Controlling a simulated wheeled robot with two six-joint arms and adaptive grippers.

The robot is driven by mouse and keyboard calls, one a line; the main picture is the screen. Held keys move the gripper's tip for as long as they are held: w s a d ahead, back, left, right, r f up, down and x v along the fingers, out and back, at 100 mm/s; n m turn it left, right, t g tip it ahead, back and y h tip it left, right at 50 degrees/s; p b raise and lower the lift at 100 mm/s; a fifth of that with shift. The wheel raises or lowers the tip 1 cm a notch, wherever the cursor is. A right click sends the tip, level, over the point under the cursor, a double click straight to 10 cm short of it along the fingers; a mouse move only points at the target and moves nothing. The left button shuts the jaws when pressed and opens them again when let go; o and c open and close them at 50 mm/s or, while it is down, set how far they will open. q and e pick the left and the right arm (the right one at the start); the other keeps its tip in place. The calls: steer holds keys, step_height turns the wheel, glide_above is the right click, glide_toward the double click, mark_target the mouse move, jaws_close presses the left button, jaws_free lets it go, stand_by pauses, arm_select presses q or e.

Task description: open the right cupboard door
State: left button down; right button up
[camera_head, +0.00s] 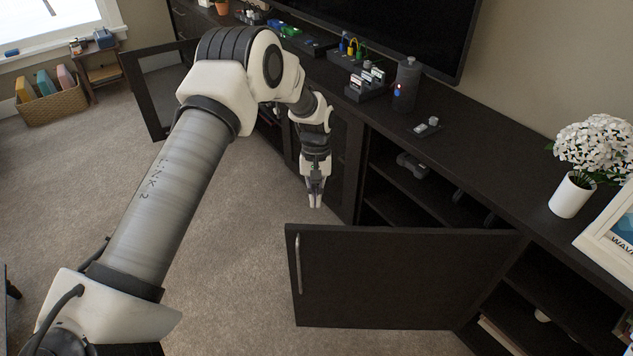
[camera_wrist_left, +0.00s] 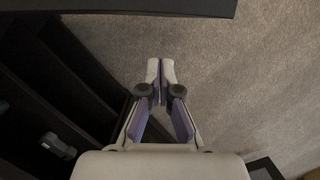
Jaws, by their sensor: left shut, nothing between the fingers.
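The right cupboard door (camera_head: 400,275), a dark solid panel with a silver bar handle (camera_head: 298,265) at its left edge, stands swung out from the dark cabinet. Its compartment is exposed, with dark shelves and a grey object (camera_head: 412,165) inside. My left gripper (camera_head: 314,204) points down with its fingers together and empty. It is in front of the cabinet, left of the compartment, apart from the door handle. In the left wrist view the fingertips (camera_wrist_left: 160,66) are over carpet, with a dark panel edge (camera_wrist_left: 150,6) at the top. My right gripper is not in view.
A glazed door (camera_head: 155,90) stands open at the far left of the cabinet. A grey bottle-shaped device (camera_head: 406,85), a white flower vase (camera_head: 572,194) and a picture frame (camera_head: 615,225) stand on top. Carpet (camera_head: 230,290) is clear in front.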

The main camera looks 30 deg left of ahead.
arm_select(q)
steer(key=shift+s+d+f, duration=0.4)
steer(key=shift+s, duration=0.3)
steer(key=shift+s+d+f, duration=0.35)
steer(key=shift+s, duration=0.3)
steer(key=shift+s+d+f, duration=0.4)
steer(key=shift+s, duration=0.3)
steer(key=shift+s+d, duration=0.1)
